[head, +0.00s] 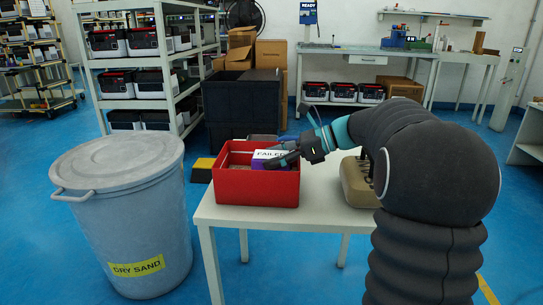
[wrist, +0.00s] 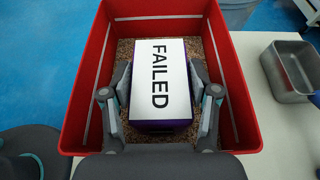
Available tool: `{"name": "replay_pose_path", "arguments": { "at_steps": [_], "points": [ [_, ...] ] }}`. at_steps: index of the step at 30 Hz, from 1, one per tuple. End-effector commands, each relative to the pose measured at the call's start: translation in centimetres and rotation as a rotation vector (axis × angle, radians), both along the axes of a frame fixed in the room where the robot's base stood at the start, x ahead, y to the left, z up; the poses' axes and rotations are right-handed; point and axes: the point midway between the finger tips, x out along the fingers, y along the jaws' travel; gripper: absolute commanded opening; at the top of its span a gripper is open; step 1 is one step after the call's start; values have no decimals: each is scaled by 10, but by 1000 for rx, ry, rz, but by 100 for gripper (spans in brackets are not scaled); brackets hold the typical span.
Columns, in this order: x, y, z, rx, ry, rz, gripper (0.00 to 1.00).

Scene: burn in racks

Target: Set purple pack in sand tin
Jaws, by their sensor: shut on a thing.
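The purple pack (head: 256,164) has a white top lettered FAILED. It is inside the red box (head: 257,187), and its top shows above the near rim in the head view. In the wrist view the pack (wrist: 158,88) sits between the two fingers of my gripper (wrist: 162,105), which is shut on its sides. I cannot tell whether the pack still rests on the brown granules under it. A large grey bin (head: 131,220) labelled DRY SAND stands on the floor left of the table, its lid on. A small grey metal tin (wrist: 290,70) stands on the table beside the red box.
The white table (head: 320,202) also holds a beige device (head: 357,182) right of the red box. Black crates (head: 240,100) and cardboard boxes (head: 270,54) stand behind. A shelf rack (head: 148,104) with battery-like units is at the back left. Blue floor is clear in front.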

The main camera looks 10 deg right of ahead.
Motion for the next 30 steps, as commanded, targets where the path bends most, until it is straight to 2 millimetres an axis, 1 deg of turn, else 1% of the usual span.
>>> {"name": "replay_pose_path", "arguments": {
  "at_steps": [12, 13, 14, 15, 26, 30],
  "points": [
    [0, 0, -7, 1, -2, -1, 0],
    [0, 0, -8, 0, 1, 0, 67],
    [0, 0, -8, 0, 1, 0, 75],
    [0, 0, -8, 0, 1, 0, 85],
    [0, 0, -7, 0, 0, 0, 85],
    [0, 0, 4, -1, -3, 1, 85]
  ]
}}
